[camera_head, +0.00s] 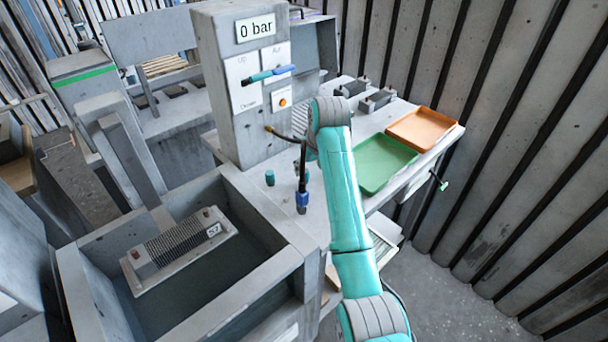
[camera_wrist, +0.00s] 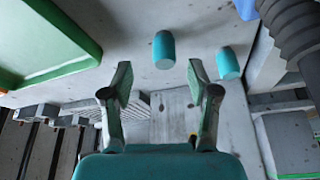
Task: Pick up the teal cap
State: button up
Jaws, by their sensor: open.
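A small teal cap (camera_head: 270,178) stands on the grey worktop in the head view, left of the hanging hose. In the wrist view, one teal cylinder (camera_wrist: 164,49) appears just beyond the gap between my fingertips, apart from both. I cannot tell which of these matches the cap in the head view. My gripper (camera_wrist: 160,68) is open and empty. In the head view my arm mostly hides it.
A green tray (camera_head: 385,162) and an orange tray (camera_head: 425,128) lie on the worktop at right. A dark hose with a blue fitting (camera_head: 302,199) hangs near the caps; a ribbed dark part (camera_wrist: 296,28) fills the wrist view's upper right. A control column (camera_head: 240,130) stands behind.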

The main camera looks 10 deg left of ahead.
aim_at(305, 171)
jog(key=shift+a+x, duration=0.15)
jog(key=shift+x, duration=1)
jog(key=shift+a+x, duration=0.2)
jog(key=shift+x, duration=0.95)
jog(key=shift+r, duration=0.1)
jog(key=c, duration=1)
